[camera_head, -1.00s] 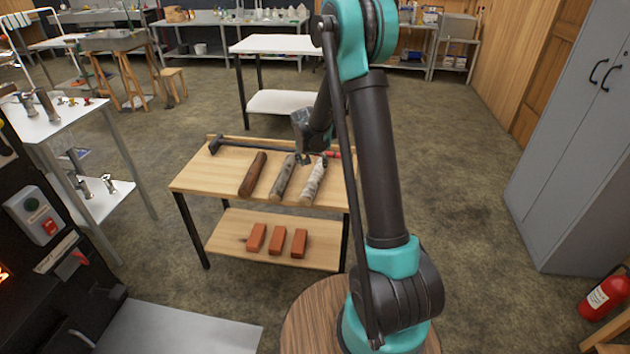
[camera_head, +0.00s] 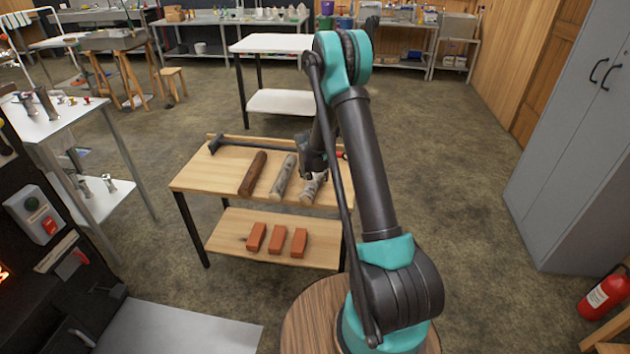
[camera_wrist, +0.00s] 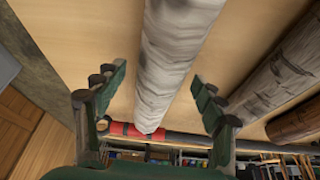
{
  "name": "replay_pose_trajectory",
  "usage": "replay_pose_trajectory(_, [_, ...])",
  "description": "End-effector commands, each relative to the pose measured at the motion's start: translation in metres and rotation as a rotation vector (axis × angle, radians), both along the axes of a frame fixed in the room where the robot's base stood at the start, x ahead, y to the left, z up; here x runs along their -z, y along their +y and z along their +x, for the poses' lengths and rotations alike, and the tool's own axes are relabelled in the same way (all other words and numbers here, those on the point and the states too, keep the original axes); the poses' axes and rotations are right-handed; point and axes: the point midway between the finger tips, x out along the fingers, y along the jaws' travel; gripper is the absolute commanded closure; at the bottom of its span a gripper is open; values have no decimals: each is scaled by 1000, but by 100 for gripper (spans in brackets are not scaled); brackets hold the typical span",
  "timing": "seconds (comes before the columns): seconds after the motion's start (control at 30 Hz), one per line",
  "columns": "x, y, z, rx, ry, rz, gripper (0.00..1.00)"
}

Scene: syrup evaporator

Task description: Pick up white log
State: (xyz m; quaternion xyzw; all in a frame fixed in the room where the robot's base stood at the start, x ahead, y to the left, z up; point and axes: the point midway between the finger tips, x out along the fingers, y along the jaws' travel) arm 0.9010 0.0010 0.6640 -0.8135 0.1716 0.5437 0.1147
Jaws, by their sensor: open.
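The white log (camera_head: 311,188) lies on the wooden table top at the right end of a row of logs, partly hidden by my arm. In the wrist view the white log (camera_wrist: 172,62) runs lengthwise between my two open fingers, with a gap on each side. My gripper (camera_wrist: 158,95) is open and empty. In the head view my gripper (camera_head: 314,168) is over the white log. Whether it touches the log cannot be told.
A grey-brown log (camera_head: 284,177) lies left of the white one, and a dark brown log (camera_head: 253,173) lies farther left. A long-handled hammer (camera_head: 216,144) lies along the table's back edge. Several orange bricks (camera_head: 277,239) sit on the lower shelf (camera_head: 225,247).

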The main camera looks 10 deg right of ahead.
Motion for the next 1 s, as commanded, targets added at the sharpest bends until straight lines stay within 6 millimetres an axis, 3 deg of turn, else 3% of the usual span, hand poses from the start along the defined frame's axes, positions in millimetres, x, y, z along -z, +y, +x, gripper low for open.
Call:
replay_pose_trajectory(0.3, [5,-1,2,0,0,0,30])
replay_pose_trajectory(0.83, [5,-1,2,0,0,0,95])
replay_pose_trajectory(1.0, [4,-1,2,-1,0,0,97])
